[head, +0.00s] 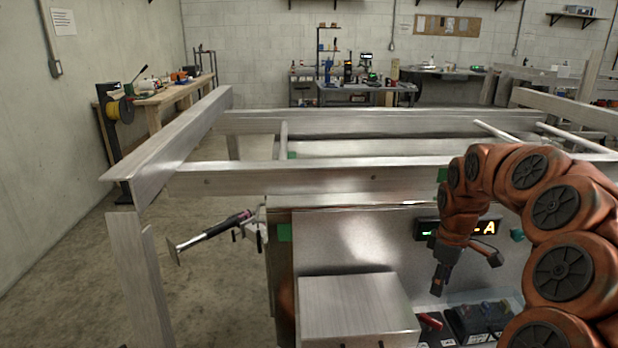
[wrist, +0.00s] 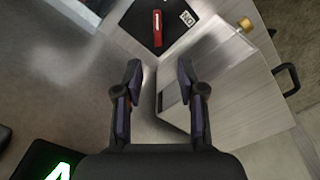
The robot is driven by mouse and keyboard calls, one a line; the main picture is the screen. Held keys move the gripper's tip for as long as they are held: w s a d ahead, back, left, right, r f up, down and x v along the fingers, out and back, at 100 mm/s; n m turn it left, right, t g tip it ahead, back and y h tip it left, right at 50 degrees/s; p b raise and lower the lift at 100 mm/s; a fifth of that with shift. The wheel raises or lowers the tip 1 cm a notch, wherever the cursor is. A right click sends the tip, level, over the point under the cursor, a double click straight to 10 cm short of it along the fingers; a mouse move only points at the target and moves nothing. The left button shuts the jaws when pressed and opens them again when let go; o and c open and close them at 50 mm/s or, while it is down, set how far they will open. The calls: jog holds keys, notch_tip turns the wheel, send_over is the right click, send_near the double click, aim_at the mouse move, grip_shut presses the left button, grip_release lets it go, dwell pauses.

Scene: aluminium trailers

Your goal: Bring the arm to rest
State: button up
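My orange arm curves in from the right in the head view, and my gripper (head: 438,279) points down in front of the metal panel. In the wrist view my gripper (wrist: 157,85) has its two dark fingers apart, with nothing between them. It is open and empty. Below and around it are the grey metal panel (head: 352,242) and a box with a brushed metal top (head: 355,303). The box also shows at the right of the wrist view (wrist: 232,80). A lit display (head: 485,228) is partly hidden behind my arm.
A red-handled thing (head: 430,321) lies at the lower right among black boxes (head: 478,318); a red thing on black (wrist: 157,28) shows in the wrist view. Aluminium trailer beams (head: 310,179) span behind the panel. Floor at left is clear.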

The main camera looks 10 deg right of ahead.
jog(key=s+a+r+m+p, duration=0.1)
jog(key=s+a+r+p, duration=0.1)
jog(key=s+a+r, duration=0.35)
jog(key=s+a+r+m+p, duration=0.1)
jog(key=s+a+r+p, duration=0.15)
jog(key=s+a, duration=0.6)
jog(key=s+a+m+g+p, duration=0.1)
jog(key=s+a+m, duration=0.2)
jog(key=s, duration=0.5)
jog(key=s+a+m+p, duration=0.2)
jog(key=s+a+m, duration=0.1)
jog(key=s, duration=0.5)
jog(key=shift+s+a+r+g, duration=0.35)
jog(key=shift+s+r+g, duration=0.05)
